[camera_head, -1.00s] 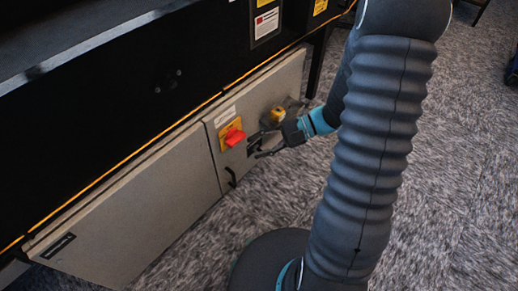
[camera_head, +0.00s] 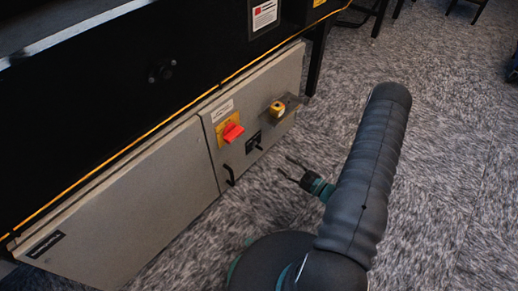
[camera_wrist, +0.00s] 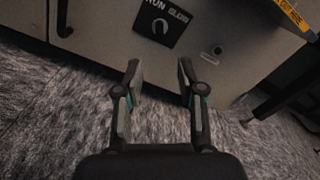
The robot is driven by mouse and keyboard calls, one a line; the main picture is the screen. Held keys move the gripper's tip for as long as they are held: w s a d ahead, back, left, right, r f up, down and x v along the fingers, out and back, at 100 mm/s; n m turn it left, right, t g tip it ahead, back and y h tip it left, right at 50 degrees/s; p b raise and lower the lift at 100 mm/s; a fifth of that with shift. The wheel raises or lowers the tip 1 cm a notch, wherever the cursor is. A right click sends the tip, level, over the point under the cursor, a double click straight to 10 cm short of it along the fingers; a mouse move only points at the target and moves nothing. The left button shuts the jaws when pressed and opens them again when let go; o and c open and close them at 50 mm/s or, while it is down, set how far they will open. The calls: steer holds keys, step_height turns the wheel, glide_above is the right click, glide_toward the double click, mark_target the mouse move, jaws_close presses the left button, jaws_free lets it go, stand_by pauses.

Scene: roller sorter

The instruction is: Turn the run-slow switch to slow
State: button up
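The run-slow switch (camera_head: 254,142) is a small black plate with a dark handle on the grey cabinet's right panel. In the wrist view its plate (camera_wrist: 163,22) shows the words RUN and SLOW and a pale curved mark, cut by the top edge. I cannot tell which word the handle points to. My gripper (camera_head: 283,167) is open and empty, apart from the panel, to the lower right of the switch and over the carpet. In the wrist view my gripper (camera_wrist: 157,66) has its two fingers spread, below the plate.
A red rotary switch (camera_head: 232,132) on a yellow plate is left of the run-slow switch. A yellow button box (camera_head: 277,108) juts out to its upper right. A black door handle (camera_head: 231,176) is below. The carpet around my gripper is clear.

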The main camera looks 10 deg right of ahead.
mark_target(262, 150)
steer(key=x, duration=1.3)
steer(key=shift+w+a, duration=0.2)
steer(key=shift+w, duration=0.05)
jaws_close()
